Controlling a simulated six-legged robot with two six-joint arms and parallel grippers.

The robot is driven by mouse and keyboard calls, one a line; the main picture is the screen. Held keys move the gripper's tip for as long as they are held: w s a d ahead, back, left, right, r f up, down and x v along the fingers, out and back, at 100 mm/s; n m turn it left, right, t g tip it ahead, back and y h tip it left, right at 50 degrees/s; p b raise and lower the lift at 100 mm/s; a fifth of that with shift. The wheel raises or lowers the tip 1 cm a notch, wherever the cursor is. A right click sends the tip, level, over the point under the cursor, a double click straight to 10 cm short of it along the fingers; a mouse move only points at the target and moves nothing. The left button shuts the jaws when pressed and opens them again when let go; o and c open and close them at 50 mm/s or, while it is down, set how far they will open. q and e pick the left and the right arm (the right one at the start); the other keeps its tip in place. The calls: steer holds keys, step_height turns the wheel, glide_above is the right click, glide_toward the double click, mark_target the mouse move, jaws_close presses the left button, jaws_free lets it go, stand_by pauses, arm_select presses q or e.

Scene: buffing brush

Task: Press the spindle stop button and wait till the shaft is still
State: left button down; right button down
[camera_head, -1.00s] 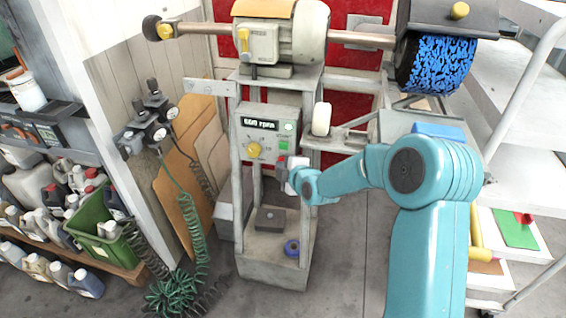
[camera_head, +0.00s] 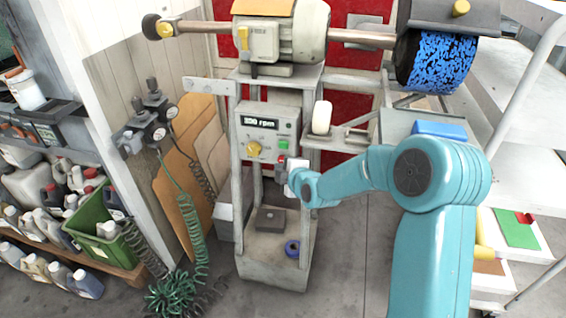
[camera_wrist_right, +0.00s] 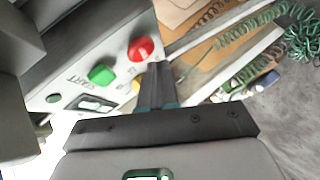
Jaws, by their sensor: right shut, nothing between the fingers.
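The grey control box (camera_head: 268,122) on the stand has a display (camera_head: 260,123) that seems to read about 300 rpm. It carries a yellow knob (camera_head: 253,149), a green button (camera_head: 283,144) and the red stop button (camera_head: 281,159). The right wrist view shows the red button (camera_wrist_right: 141,49) beside the green START button (camera_wrist_right: 102,74). My right gripper (camera_head: 287,165) is shut and empty, its tips (camera_wrist_right: 157,70) close by the red button; I cannot tell whether they touch. The steel shaft (camera_head: 365,39) carries a blue-and-black brush (camera_head: 438,62). My left gripper is out of view.
The motor (camera_head: 285,32) sits above the box. A small shelf with a white rounded block (camera_head: 321,118) juts out right of the box. Coiled hoses (camera_head: 192,235) hang at the left, near a green crate (camera_head: 98,242). A white cart (camera_head: 520,190) stands at the right.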

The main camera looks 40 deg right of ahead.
steer(key=shift+a, duration=0.1)
steer(key=shift+s+a+b, duration=0.3)
steer(key=shift+s+a, duration=1.35)
steer(key=shift+a, duration=0.2)
steer(key=s+a+f+g+y+p, duration=0.4)
steer(key=s+a+f+g+p, duration=0.4)
steer(key=a+f, duration=0.6)
steer(key=s+a+f+m+g+y, duration=0.1)
steer(key=s+a+f+m+g, duration=0.1)
steer(key=s+a+m, duration=0.2)
steer(key=s+a+f+m+g+y, duration=0.1)
steer(key=s+a+f+m+g, duration=0.1)
steer(key=s+m, duration=0.8)
steer(key=shift+s+a+f+p, duration=0.35)
steer(key=shift+s+a+f, duration=0.6)
steer(key=shift+s, duration=1.6)
